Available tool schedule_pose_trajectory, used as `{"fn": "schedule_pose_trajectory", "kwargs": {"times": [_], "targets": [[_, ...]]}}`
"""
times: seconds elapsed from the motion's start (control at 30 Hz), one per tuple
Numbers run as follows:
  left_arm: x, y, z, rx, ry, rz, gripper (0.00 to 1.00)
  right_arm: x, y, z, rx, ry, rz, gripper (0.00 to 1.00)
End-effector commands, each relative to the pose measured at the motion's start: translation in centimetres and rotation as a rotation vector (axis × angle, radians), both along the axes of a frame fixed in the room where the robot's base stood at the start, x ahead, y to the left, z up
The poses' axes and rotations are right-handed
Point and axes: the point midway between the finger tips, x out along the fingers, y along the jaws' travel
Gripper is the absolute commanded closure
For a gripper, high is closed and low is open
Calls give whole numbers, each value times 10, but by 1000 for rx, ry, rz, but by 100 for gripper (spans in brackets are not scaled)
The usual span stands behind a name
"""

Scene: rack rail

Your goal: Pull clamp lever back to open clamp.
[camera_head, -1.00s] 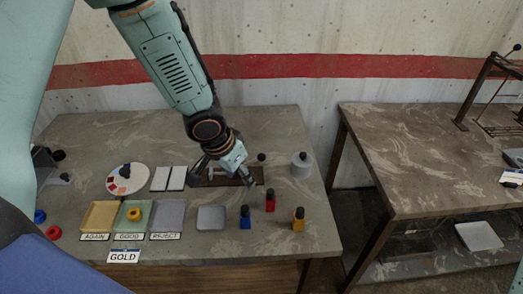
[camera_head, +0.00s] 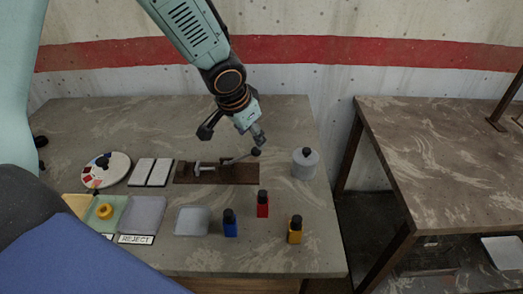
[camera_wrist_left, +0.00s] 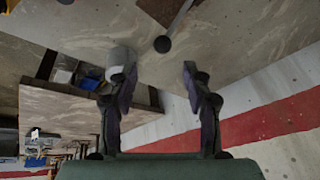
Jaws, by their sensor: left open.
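The clamp (camera_head: 208,166) is a grey metal fixture on a dark brown base plate (camera_head: 230,176) at the back middle of the left table. Its lever (camera_head: 240,158) slants up to the right and ends in a black ball knob (camera_head: 255,152). The knob also shows in the left wrist view (camera_wrist_left: 162,44), ahead of the fingertips. My left gripper (camera_head: 232,136) is open and empty, above and just behind the lever; its two fingers are spread apart in the left wrist view (camera_wrist_left: 158,75). My right gripper is out of view.
A grey canister (camera_head: 304,164) with a black knob stands right of the clamp. Blue (camera_head: 230,224), red (camera_head: 263,204) and yellow (camera_head: 295,230) bottles stand in front. A second table (camera_head: 440,150) stands right, across a gap.

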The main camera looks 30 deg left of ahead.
Motion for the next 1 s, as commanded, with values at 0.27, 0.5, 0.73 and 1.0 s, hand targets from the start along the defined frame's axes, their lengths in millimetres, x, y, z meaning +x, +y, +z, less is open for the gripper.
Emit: {"fn": "schedule_pose_trajectory", "kwargs": {"times": [0.27, 0.5, 0.73, 1.0], "targets": [[5, -1, -26, 0, 4, -1, 50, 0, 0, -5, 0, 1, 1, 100], [20, -2, -58, 0, 3, -1, 50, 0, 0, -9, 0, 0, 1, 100], [28, -3, -71, 0, 0, -2, 50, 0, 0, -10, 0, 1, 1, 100], [31, -3, -72, 1, 0, -2, 51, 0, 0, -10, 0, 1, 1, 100]]}}
